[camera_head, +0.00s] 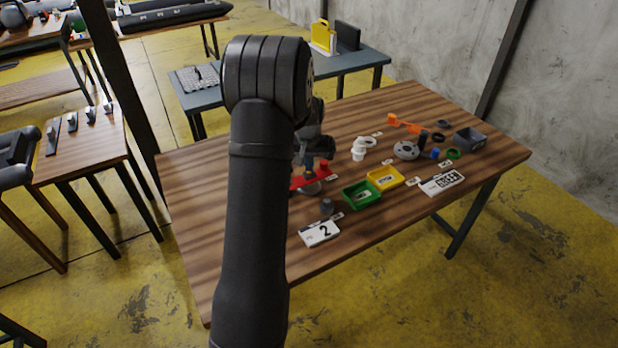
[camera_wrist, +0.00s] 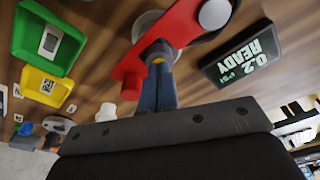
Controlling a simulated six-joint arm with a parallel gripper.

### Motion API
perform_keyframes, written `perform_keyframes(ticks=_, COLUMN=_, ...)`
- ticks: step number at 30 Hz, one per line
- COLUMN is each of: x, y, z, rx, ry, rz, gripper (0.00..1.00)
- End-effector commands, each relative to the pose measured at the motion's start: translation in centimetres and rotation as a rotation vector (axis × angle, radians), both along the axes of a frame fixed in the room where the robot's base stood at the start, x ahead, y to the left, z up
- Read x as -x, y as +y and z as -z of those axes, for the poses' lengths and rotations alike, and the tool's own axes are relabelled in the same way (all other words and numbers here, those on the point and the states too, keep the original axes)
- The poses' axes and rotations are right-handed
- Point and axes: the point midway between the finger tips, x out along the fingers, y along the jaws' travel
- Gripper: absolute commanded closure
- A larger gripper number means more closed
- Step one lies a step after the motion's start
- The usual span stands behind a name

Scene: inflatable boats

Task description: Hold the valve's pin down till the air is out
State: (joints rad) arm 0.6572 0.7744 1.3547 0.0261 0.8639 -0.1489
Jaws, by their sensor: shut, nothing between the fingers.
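A red bar-shaped piece (camera_wrist: 182,22) lies across the middle of the wrist view, with a pale round disc (camera_wrist: 147,22) partly beneath it. It also shows in the head view (camera_head: 300,183), partly behind my arm. A red knob (camera_wrist: 131,86) stands at one end. My gripper (camera_wrist: 157,55) is shut and empty, its bluish fingers pointing at the middle of the red piece.
A green tray (camera_head: 345,197) and a yellow tray (camera_head: 370,181) are right of the red piece. A number 2 card (camera_head: 320,234) lies in front. The table's left side is clear.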

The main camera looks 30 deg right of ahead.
Motion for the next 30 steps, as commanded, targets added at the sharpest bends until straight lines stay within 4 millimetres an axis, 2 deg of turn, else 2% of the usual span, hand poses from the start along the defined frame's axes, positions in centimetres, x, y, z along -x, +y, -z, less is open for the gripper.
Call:
perform_keyframes(ticks=8, x=0.0, y=0.0, z=-0.2, rx=0.0, ry=0.0, rz=0.0, gripper=1.0)
perform_keyframes(ticks=24, x=0.0, y=0.0, z=-4.8, rx=0.001, ry=-0.001, rz=0.0, gripper=1.0)
perform_keyframes(ticks=30, x=0.0, y=0.0, z=-5.3, rx=0.0, ry=0.0, rz=0.0, gripper=1.0)
